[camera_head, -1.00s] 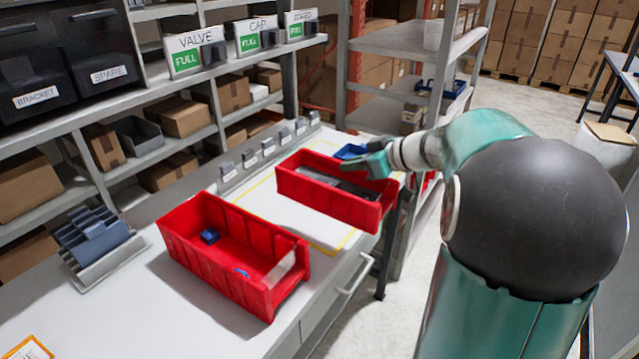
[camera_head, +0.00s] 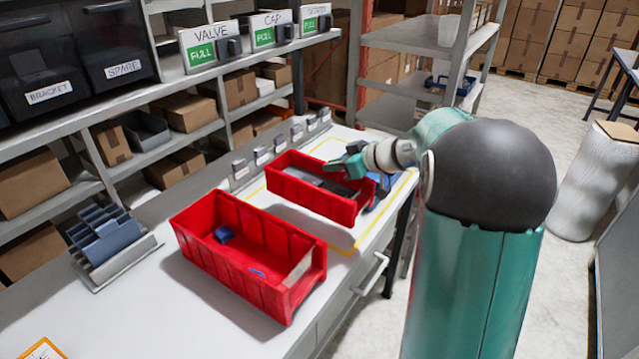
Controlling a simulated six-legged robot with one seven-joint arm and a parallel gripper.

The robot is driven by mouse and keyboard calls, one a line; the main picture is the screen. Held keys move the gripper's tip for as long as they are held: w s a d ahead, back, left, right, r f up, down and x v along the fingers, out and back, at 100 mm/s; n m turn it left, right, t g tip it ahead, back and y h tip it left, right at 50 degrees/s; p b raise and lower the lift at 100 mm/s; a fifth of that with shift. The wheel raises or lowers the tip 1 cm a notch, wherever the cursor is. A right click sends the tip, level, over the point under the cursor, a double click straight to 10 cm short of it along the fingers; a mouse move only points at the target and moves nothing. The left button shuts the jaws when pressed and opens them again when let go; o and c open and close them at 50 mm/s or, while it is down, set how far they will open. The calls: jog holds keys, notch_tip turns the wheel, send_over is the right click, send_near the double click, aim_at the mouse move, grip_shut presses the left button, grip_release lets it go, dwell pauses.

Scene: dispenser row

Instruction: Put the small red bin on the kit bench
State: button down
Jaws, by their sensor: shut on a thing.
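The small red bin (camera_head: 308,192) is at the far part of the pale kit bench (camera_head: 150,318), over a yellow-outlined white area (camera_head: 352,232). It looks level and holds grey contents. I cannot tell whether its underside touches the bench. My gripper (camera_head: 348,166) is shut on the small red bin at its far right side; the exact grip is partly hidden by the fingers. A larger red bin (camera_head: 225,272) stands on the bench in front, apart from the small one, with a small blue part inside.
A blue object (camera_head: 380,190) lies beside the small bin's right end. Small grey holders (camera_head: 262,156) line the bench's back edge. A grey-blue slotted rack (camera_head: 108,240) stands at the left. Shelves rise behind.

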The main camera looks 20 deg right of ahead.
aim_at(319, 174)
jog(key=w+f, duration=0.2)
jog(key=w+a+f, duration=0.1)
jog(key=w+f, duration=0.1)
jog(key=w+a+f, duration=0.1)
jog(key=w+f, duration=0.1)
jog(key=shift+w+f, duration=0.1)
jog(key=shift+f, duration=0.15)
jog(key=shift+w+f, duration=0.15)
jog(key=shift+f, duration=1.5)
jog(key=shift+f, duration=0.1)
jog(key=c, duration=1.5)
grip_release()
jog(key=shift+f, duration=0.1)
